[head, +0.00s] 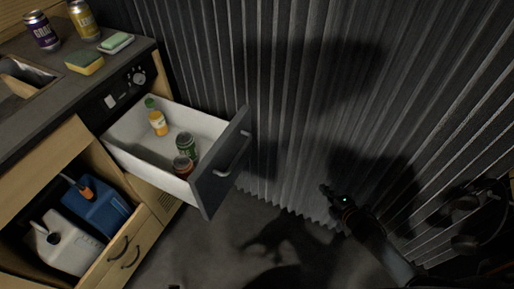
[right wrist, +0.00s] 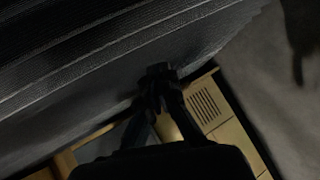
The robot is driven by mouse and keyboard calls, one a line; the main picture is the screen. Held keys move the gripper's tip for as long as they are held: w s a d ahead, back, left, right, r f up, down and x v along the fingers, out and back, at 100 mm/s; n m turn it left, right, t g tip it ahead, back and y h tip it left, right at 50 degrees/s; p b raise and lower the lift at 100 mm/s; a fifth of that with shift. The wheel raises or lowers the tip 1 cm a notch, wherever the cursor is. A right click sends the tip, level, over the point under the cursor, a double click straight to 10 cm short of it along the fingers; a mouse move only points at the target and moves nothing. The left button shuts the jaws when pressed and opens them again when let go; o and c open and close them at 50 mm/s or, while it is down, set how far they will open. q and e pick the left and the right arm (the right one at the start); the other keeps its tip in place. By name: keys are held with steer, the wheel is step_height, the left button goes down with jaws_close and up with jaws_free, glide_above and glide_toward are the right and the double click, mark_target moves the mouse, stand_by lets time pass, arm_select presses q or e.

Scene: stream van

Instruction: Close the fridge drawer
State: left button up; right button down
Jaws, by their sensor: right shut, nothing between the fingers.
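The fridge drawer (head: 140,155) stands pulled out from the cabinet in the head view, with a white inside and a dark grey front (head: 219,170) bearing a pale handle (head: 232,154). Inside it are an orange bottle (head: 158,123), a green can (head: 186,146) and a reddish-brown can or jar (head: 183,167). My right gripper (head: 325,190) is shut and empty, to the right of the drawer front and apart from it. My left gripper is not in view.
An open cabinet below holds a blue canister (head: 95,210) and a white canister (head: 65,245). A corrugated wall (head: 300,90) stands behind the drawer. Bare floor (head: 210,250) lies in front.

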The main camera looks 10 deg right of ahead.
steer(key=w+a+r+n+t+y+b, duration=0.1)
steer(key=w+a+r+n+y+b, duration=0.1)
steer(key=w+r+n+y+b, duration=0.25)
steer(key=w+a+r+n+t+y+b, duration=0.1)
steer(key=w+a+r+n, duration=0.15)
steer(key=r+n, duration=0.4)
steer(key=s+a+r+n+g+y+b, duration=0.2)
steer(key=a+r+n+g+y+b, duration=0.35)
steer(key=n, duration=1.05)
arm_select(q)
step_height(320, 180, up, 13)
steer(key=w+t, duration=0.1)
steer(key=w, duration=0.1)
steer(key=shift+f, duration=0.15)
arm_select(e)
steer(key=w+a+r+t, duration=0.1)
steer(key=w+a+r, duration=0.1)
steer(key=w+a, duration=0.6)
steer(key=a, duration=0.4)
steer(key=shift+r+y, duration=0.35)
steer(key=shift+y, duration=0.05)
